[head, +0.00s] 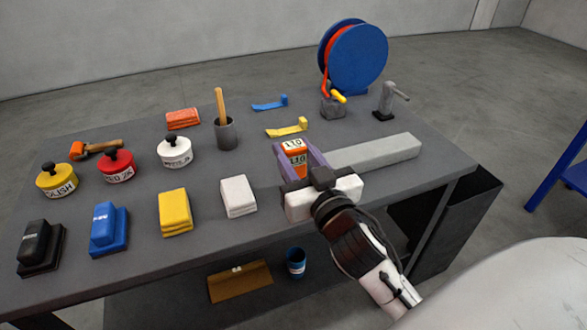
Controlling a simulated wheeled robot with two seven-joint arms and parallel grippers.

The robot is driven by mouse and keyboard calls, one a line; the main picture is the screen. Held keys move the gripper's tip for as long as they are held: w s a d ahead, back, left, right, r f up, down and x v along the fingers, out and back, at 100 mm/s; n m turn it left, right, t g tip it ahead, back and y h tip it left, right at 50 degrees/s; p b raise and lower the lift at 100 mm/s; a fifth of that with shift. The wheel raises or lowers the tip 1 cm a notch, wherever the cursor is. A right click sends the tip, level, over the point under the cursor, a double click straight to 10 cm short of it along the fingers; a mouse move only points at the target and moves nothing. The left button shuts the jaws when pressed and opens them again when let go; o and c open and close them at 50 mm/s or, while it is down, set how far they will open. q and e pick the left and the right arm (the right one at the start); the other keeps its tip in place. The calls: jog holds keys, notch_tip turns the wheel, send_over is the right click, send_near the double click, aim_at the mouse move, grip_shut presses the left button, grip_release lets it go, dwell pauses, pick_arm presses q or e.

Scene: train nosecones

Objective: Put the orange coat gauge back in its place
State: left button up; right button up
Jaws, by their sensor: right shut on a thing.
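The orange coat gauge (294,147), with a white top marked "L10", is at the middle of the workbench in the head view. My right gripper (298,160) reaches in from the lower right and is shut on it, with a purple-grey finger on either side. The gauge's lower part is hidden by the gripper, so I cannot tell whether it touches the bench. My left gripper is not in view. No place marked for the gauge can be made out.
A long grey block (375,152) lies right of the gripper. A white cloth (238,196) and a yellow cloth (175,212) lie to the left. A yellow strip (287,130), a cup (227,134) and a blue hose reel (357,58) stand behind.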

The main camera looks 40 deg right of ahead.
aim_at(297, 171)
jog(key=shift+f+b, duration=0.4)
jog(key=shift+f, duration=1.35)
jog(key=shift+f, duration=0.15)
jog(key=o, duration=1.1)
